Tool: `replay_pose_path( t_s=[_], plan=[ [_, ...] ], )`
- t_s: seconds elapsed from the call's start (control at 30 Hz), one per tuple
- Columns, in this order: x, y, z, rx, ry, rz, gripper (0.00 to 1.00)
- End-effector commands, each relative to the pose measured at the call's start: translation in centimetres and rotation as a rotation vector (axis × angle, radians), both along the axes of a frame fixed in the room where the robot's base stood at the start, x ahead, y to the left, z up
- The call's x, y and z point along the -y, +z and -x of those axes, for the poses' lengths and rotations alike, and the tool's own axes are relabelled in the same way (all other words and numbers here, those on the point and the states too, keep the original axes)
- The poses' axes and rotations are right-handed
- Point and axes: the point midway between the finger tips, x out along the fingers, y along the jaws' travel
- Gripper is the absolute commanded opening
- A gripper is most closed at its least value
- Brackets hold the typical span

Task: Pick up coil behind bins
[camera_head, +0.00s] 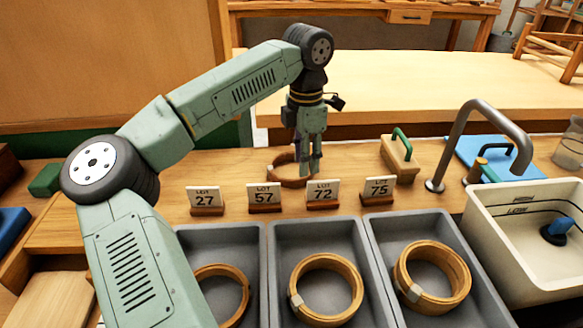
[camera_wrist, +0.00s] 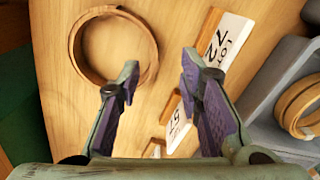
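A light-brown coil (camera_head: 288,182) lies flat on the wooden bench behind the grey bins and the lot signs. In the wrist view this coil (camera_wrist: 76,46) shows at the upper left as a ring with bare bench inside it. My gripper (camera_head: 311,171) points down at the coil's right side in the head view and hides part of it.
Grey bins (camera_head: 317,225) in front hold other coils (camera_head: 355,285). Lot signs 27 (camera_head: 206,198), 57 (camera_head: 265,196), 72 (camera_head: 323,193) and 75 (camera_head: 379,190) stand between bins and coil. A green-handled wooden block (camera_head: 399,160) and a sink (camera_head: 535,225) are right.

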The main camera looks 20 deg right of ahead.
Motion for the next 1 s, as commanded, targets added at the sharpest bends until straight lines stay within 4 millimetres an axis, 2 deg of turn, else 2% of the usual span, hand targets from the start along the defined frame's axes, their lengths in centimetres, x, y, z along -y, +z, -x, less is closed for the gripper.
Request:
replay_pose_path(
  t_s=[0.4, 0.67, 1.0],
  plan=[
    [-0.3, -5.1, -0.6, -0.002, -0.002, 0.001, 0.33],
    [-0.3, -5.4, -0.7, 0.0, -0.001, 0.001, 0.33],
    [-0.3, -5.4, -0.7, 0.0, -0.001, 0.001, 0.11]
  ],
)
